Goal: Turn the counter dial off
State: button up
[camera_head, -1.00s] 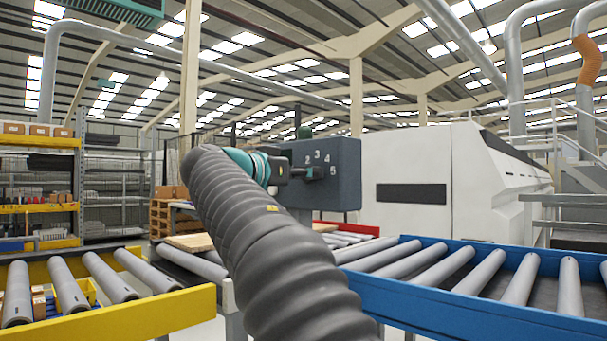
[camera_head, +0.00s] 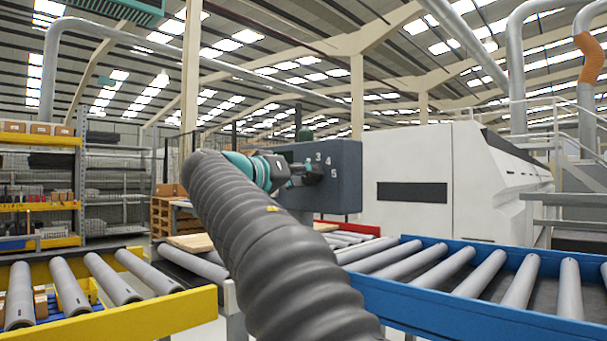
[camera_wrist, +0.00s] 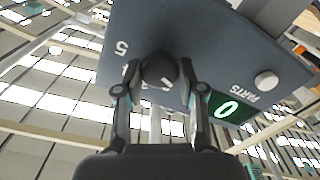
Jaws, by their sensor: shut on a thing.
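A dark grey control box (camera_head: 345,190) faces my arm in the head view, with the numerals 3, 4 and 5 readable on its face. In the wrist view the box face (camera_wrist: 215,50) looks tilted, and a dark round dial knob (camera_wrist: 160,70) sits between my fingertips. My gripper (camera_head: 308,172) is at the box face, its fingers shut on the knob from both sides. A green display (camera_wrist: 227,109) reads 0 beside the word PARTS.
A pale round button (camera_wrist: 266,81) is on the same box face. Below are a yellow-sided roller conveyor (camera_head: 130,325) at left and a blue-sided one (camera_head: 480,320) at right. A large white machine (camera_head: 420,165) stands behind the box.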

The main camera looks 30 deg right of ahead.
jog(key=shift+n+p, duration=0.3)
jog(key=shift+n, duration=0.7)
jog(key=o, duration=1.1)
jog(key=shift+d, duration=0.1)
jog(key=v, duration=1.2)
